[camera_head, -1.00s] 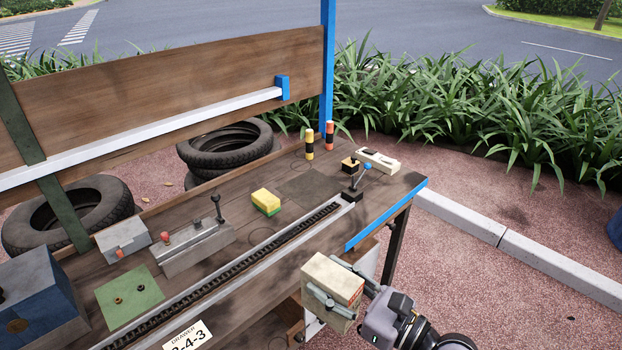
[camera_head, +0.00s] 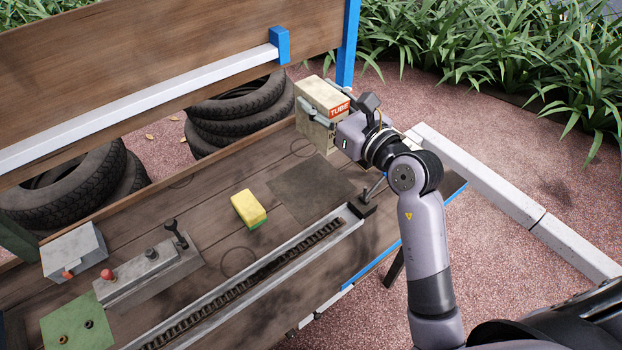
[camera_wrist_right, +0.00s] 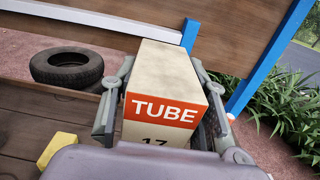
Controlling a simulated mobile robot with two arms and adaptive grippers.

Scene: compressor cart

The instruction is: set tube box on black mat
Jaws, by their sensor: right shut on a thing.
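The tube box (camera_head: 322,97) is a cream carton with a red "TUBE" label. My right gripper (camera_head: 324,116) is shut on it and holds it upright over the far right part of the wooden bench. In the right wrist view the box (camera_wrist_right: 165,75) sits between the two fingers (camera_wrist_right: 160,105). The black mat (camera_head: 308,188) is a dark square on the bench, nearer than the box and bare. The box appears beyond the mat's far edge; whether its base touches the bench I cannot tell. My left gripper is not in view.
A yellow and green sponge (camera_head: 249,208) lies left of the mat. A chain in a metal rail (camera_head: 246,285) runs along the near side. A small lever on a black base (camera_head: 363,204) stands at the mat's right corner. A blue post (camera_head: 347,42) rises behind the box.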

